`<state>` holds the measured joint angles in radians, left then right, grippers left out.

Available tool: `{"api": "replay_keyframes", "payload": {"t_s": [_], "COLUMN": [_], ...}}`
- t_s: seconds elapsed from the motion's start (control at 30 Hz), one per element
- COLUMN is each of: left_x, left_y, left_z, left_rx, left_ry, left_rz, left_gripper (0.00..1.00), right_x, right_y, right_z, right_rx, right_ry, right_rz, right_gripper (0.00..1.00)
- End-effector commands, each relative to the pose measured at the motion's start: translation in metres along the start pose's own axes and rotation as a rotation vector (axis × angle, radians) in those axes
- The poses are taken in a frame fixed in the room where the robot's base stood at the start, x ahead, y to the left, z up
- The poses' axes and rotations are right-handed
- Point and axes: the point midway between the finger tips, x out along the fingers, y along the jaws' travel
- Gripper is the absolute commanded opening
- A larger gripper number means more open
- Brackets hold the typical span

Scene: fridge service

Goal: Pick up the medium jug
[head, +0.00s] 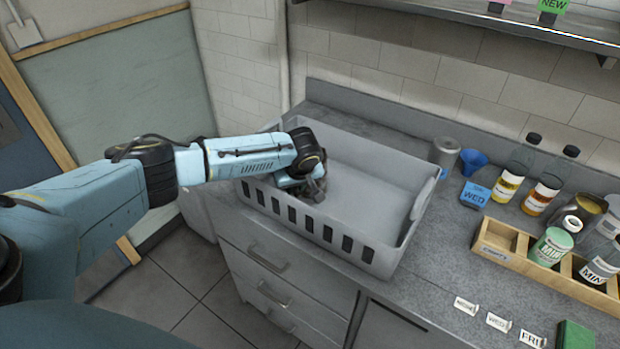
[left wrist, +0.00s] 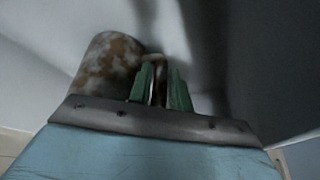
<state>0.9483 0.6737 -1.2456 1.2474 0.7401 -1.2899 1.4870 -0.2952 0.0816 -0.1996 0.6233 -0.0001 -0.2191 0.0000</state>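My left gripper (head: 306,187) reaches down into the grey slotted crate (head: 318,232) near its left end. In the left wrist view, a brown and grey mottled jug (left wrist: 108,64) is just beyond the gripper. Its upright handle (left wrist: 157,68) shows between the two green fingers (left wrist: 160,90). The fingers are close to the handle on both sides; whether they press on it is not clear. The jug's lower part is hidden by the gripper body, and in the head view the arm mostly covers it. My right gripper is not in view.
The crate's right half looks empty. A metal canister (head: 445,152), blue funnel (head: 474,158), blue WED block (head: 475,194) and several bottles stand right of it. A wooden divided box (head: 497,250) holds jars. Small day cards (head: 498,322) lie at the front. A shelf (head: 510,22) hangs above.

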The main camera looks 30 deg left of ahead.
Motion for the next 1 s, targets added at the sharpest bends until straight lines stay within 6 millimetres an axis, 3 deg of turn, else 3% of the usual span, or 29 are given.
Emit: {"api": "replay_keyframes", "payload": {"t_s": [0.17,0.3,0.73,1.0], "left_x": [0.000,-0.001,-0.004,-0.046], "left_y": [0.000,0.000,0.001,0.001], "left_z": [0.000,0.000,-0.002,-0.020], "left_rx": [0.000,0.000,-0.001,-0.002], "left_ry": [0.000,0.000,0.002,0.002], "left_rz": [0.001,0.001,0.003,0.006], "left_gripper": [0.18,0.00,0.00,0.00], "right_x": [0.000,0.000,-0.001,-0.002], "right_y": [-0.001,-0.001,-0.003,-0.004], "right_z": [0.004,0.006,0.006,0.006], "right_rx": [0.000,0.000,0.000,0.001], "right_ry": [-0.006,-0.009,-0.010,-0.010], "right_rz": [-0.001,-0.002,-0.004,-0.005], "right_gripper": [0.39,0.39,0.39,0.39]}}
